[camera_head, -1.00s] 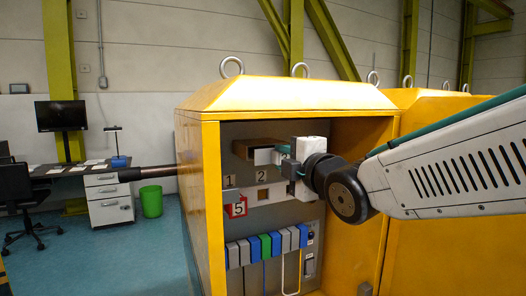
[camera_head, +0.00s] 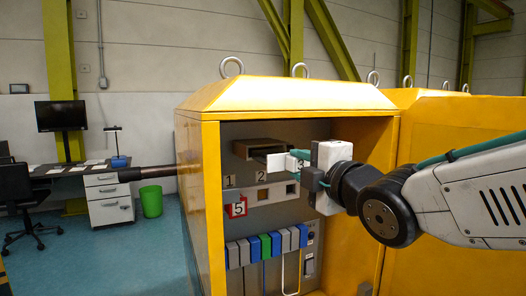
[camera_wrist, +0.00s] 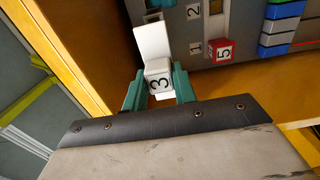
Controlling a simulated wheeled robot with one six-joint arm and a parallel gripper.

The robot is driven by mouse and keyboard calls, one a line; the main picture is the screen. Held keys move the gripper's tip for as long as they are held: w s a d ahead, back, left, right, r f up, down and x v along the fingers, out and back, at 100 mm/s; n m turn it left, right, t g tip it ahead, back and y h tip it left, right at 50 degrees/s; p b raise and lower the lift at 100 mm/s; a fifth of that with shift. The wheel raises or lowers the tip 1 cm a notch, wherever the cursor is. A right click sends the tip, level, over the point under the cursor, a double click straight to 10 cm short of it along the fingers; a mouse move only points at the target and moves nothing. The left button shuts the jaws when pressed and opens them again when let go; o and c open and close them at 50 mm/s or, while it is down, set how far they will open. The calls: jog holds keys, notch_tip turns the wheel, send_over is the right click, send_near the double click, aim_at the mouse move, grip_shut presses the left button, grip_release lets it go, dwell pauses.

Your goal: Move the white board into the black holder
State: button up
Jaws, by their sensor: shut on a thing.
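The white board (camera_head: 280,162) is a flat white plate with a white block marked 3 at its end. My gripper (camera_head: 304,163) is shut on this block, with the plate sticking out to the left, in front of the panel. In the wrist view, my gripper (camera_wrist: 159,88) has its teal fingers on either side of the 3 block, and the white board (camera_wrist: 152,42) points up toward the panel. A dark, brown-toned open box (camera_head: 262,146), probably the holder, is on the panel behind the board's tip. I cannot tell whether they touch.
The yellow cabinet (camera_head: 210,190) surrounds the grey panel, with its right side wall close to my wrist. Below the board are a white strip with square openings (camera_head: 277,193), a red block marked 5 (camera_head: 237,208) and a row of blue, green and grey modules (camera_head: 265,246).

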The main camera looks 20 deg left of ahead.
jog(key=shift+v, duration=1.95)
